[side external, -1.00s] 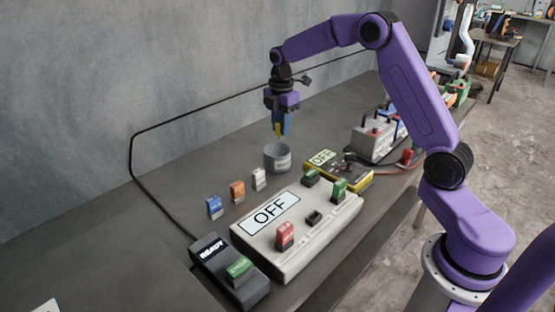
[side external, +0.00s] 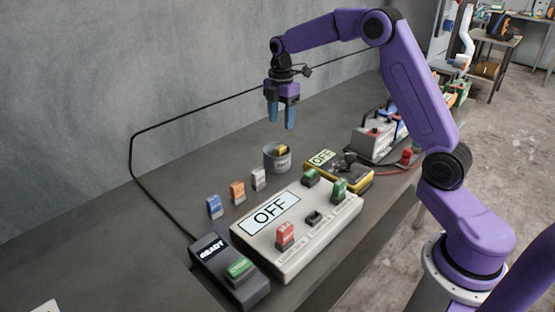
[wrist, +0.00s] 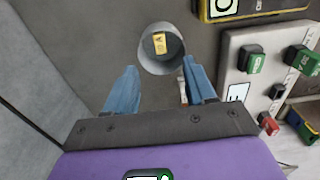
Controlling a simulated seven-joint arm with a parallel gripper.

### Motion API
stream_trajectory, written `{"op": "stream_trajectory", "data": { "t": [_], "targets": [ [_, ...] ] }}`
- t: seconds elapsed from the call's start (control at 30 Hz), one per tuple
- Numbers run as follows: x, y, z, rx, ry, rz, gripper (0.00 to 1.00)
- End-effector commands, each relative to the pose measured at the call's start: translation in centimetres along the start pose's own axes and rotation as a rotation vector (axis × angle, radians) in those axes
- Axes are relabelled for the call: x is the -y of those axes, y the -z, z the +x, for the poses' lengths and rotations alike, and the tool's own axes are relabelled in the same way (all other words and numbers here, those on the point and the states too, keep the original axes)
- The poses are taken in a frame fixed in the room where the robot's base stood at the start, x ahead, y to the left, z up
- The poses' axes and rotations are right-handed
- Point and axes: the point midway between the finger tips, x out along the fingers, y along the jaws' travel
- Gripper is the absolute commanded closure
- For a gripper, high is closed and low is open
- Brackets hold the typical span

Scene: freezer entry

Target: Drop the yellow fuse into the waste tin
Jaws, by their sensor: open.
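The yellow fuse (side external: 283,149) lies inside the grey waste tin (side external: 277,164), its top showing at the rim in the side view. In the wrist view the yellow fuse (wrist: 160,43) rests inside the round waste tin (wrist: 147,64). My gripper (side external: 282,126) is open and empty, above the tin and apart from it. Its two blue fingers (wrist: 160,78) are spread wide in the wrist view, with nothing between them.
White (side external: 258,179), orange (side external: 237,192) and blue (side external: 214,206) fuses stand left of the tin. A fuse panel reading OFF (side external: 296,240) is in front, beside a READY tester (side external: 228,272). A yellow-black OFF device (side external: 338,171) stands right of the tin. The back-left table is clear.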

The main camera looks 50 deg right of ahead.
Motion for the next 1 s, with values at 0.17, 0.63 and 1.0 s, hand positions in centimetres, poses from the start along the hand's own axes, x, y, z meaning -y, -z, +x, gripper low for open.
{"op": "stream_trajectory", "data": {
  "t": [0.17, 0.63, 1.0],
  "targets": [
    [-0.1, 0.0, -4.0, 0.000, -0.005, -0.001, 0.45],
    [-0.1, 0.1, -12.8, 0.000, -0.003, -0.001, 0.45],
    [0.0, 0.0, -14.6, 0.000, 0.000, -0.001, 0.45]
  ]
}}
